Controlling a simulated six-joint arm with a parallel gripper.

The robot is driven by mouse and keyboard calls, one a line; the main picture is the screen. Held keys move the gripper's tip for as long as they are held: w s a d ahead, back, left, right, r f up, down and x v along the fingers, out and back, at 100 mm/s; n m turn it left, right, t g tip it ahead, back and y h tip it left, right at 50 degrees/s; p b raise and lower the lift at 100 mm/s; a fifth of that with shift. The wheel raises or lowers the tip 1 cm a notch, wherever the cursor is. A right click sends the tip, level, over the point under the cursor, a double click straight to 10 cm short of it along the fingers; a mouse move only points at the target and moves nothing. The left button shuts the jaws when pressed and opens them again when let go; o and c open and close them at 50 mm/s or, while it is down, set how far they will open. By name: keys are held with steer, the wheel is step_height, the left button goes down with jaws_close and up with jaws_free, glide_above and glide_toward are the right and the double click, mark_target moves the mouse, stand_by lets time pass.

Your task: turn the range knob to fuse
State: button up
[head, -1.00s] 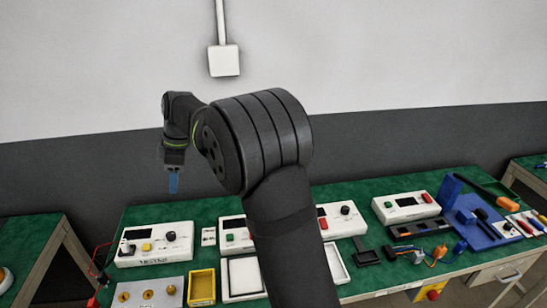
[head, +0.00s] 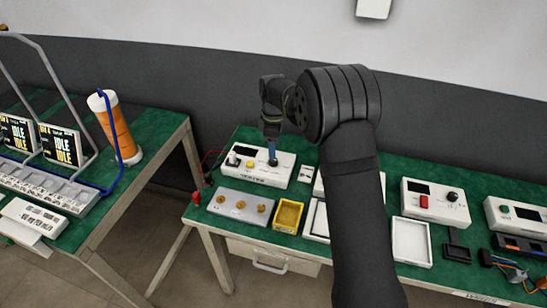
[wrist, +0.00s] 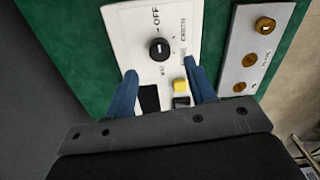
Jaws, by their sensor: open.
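The range knob (wrist: 159,49) is a round black knob with a light mark, on a white tester box (wrist: 121,31). "OFF" is printed just above it in the wrist view; the other labels are too blurred to read surely. The box also shows in the head view (head: 250,177), where I cannot make out the knob behind my gripper. My gripper (wrist: 160,66) is open. Its two blue fingers point toward the knob, which appears just beyond and between the tips. Nothing is held. In the head view my gripper (head: 272,154) is over the box's right part.
A yellow button (wrist: 180,85) and a black switch (wrist: 181,101) sit close to the knob. A grey panel with brass knobs (head: 240,206) and a yellow tray (head: 288,215) are in front. Other devices stand to the right. A gap separates the left bench (head: 150,175).

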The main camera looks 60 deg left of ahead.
mark_target(273, 162)
step_height(273, 162, down, 6)
steer(key=shift+r, duration=0.15)
steer(key=c, duration=1)
steer(key=shift+o, duration=0.2)
